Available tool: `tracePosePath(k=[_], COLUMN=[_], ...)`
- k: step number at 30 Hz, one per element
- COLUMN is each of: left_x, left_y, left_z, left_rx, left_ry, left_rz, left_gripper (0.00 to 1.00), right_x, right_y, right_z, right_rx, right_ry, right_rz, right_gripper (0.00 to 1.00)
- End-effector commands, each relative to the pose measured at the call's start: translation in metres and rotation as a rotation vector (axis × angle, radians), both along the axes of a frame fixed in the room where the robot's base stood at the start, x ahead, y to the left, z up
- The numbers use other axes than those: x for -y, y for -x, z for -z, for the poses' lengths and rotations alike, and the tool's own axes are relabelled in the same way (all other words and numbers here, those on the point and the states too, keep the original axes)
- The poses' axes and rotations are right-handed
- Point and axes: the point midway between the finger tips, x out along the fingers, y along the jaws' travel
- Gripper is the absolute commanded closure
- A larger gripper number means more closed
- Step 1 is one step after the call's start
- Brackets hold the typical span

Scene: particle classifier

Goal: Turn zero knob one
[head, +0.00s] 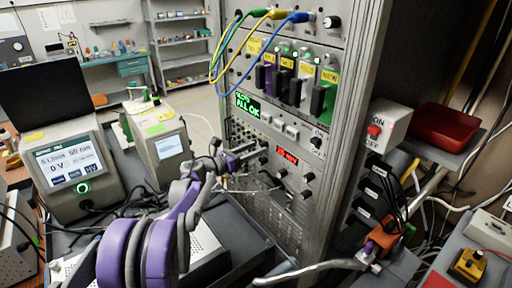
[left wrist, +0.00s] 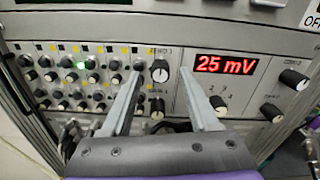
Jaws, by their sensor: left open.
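The zero 1 knob (left wrist: 160,71), black and white under a "ZERO 1" label, is on the grey rack panel in the left wrist view. My left gripper (left wrist: 162,75) is open. Its two grey fingers point at the panel, one on each side of the knob in the picture. The knob shows in the gap with no visible contact; the exact depth is hard to tell. A red display (left wrist: 226,65) beside it reads 25 mV. In the head view my left gripper (head: 243,165) is close to the rack front. My right gripper is not in view.
Another knob (left wrist: 157,100) sits just below, near the left finger. Rows of small knobs (left wrist: 65,85) fill the panel at left. Larger knobs (left wrist: 293,77) are at right. Cables (head: 228,50) hang on the upper rack. A screen unit (head: 75,170) stands at left.

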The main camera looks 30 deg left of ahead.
Motion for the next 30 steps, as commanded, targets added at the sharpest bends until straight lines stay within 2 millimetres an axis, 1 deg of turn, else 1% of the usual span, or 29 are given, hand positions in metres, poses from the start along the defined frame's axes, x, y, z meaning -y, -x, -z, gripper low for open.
tracePosePath(k=[3, 11, 12, 14, 18, 20, 21, 22, 30], left_x=[0.0029, 0.0032, 0.0031, 0.0032, 0.0031, 0.0031, 0.0031, 0.0031, 0.0031], left_y=[-0.0067, -0.0076, -0.0075, -0.0074, -0.0074, -0.0074, -0.0074, -0.0074, -0.0073], left_z=[0.0, 0.0006, 0.0005, 0.0005, 0.0004, 0.0004, 0.0004, 0.0004, 0.0005], left_rx=[0.0, -0.001, -0.001, -0.001, -0.001, -0.001, -0.001, -0.001, -0.002], left_ry=[0.0, 0.001, 0.001, 0.001, 0.001, 0.001, 0.001, 0.001, 0.005], left_rz=[0.0, -0.001, -0.001, -0.001, -0.001, -0.001, -0.001, -0.001, -0.001], left_gripper=[0.39, 0.39, 0.43, 0.54, 0.79, 0.9, 0.97, 1.0, 1.0], right_x=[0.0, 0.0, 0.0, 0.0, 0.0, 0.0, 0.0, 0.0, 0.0], right_y=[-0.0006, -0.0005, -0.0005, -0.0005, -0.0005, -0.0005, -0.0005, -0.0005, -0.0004], right_z=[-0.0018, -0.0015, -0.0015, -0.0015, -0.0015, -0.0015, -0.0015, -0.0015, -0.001], right_rx=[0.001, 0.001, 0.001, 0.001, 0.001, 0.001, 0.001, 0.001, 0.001], right_ry=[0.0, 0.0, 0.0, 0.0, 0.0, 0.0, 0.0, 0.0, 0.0], right_rz=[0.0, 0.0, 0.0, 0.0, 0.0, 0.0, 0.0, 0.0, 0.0], right_gripper=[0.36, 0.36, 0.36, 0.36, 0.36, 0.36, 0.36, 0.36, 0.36])
